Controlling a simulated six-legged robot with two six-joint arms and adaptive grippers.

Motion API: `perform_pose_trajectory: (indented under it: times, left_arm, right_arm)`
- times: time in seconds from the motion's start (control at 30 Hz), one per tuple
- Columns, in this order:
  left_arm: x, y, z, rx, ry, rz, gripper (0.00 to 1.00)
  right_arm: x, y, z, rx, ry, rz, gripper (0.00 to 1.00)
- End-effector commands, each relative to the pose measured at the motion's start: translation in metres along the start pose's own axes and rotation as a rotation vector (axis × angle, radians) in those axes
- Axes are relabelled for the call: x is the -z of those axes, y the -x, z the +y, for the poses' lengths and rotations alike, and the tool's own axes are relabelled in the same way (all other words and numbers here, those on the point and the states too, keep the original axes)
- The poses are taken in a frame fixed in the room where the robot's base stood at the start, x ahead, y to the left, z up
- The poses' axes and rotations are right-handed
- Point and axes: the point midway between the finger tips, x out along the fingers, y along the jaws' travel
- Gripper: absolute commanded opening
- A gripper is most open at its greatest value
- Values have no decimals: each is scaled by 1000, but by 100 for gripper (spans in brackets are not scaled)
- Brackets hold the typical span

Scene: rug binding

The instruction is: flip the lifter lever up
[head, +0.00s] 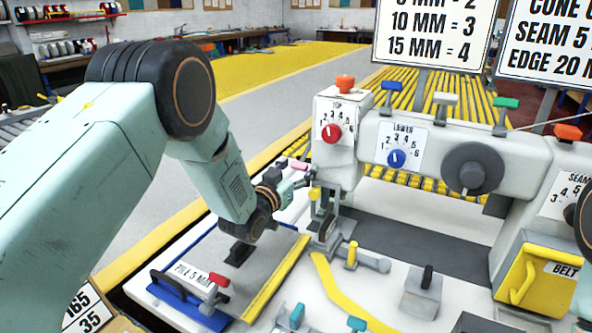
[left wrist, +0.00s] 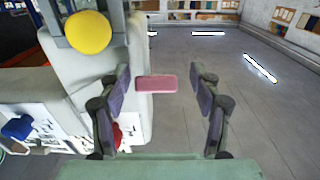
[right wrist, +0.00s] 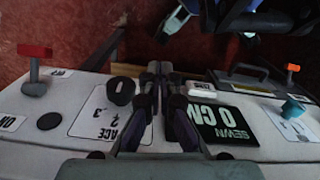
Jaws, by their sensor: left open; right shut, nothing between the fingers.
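A pink lever handle (left wrist: 155,83), which I take to be the lifter lever, sticks out sideways from the pale sewing head (left wrist: 140,55) in the left wrist view. It lies between the fingers of my left gripper (left wrist: 160,85), nearer the left finger, with a gap to the right one. In the head view the pink handle (head: 298,164) shows just above my left gripper (head: 303,182), beside the machine's left end. The left gripper is open; contact with the handle cannot be told. My right gripper (right wrist: 160,72) is shut and empty, above a panel with knobs and a counter.
A yellow knob (left wrist: 88,32) is close to the left gripper. Red (head: 332,133) and blue (head: 397,158) dials sit on the machine front. A blue-edged plate marked PILE (head: 200,280) lies below the left arm. A yellow BELT box (head: 540,280) stands at right.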

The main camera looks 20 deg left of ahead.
Motion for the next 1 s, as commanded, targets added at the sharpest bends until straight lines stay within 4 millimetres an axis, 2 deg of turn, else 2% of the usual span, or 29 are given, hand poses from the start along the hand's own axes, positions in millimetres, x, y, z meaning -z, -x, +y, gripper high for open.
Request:
perform_pose_trajectory:
  times: [0.07,0.8,1.0]
  left_arm:
    - [0,0,1,-1,-1,0,62]
    - [0,0,0,0,0,1,0]
    - [1,0,0,0,-1,2,0]
  right_arm:
    - [0,0,0,0,0,0,0]
    - [0,0,0,0,-1,0,0]
    - [0,0,0,0,-1,0,0]
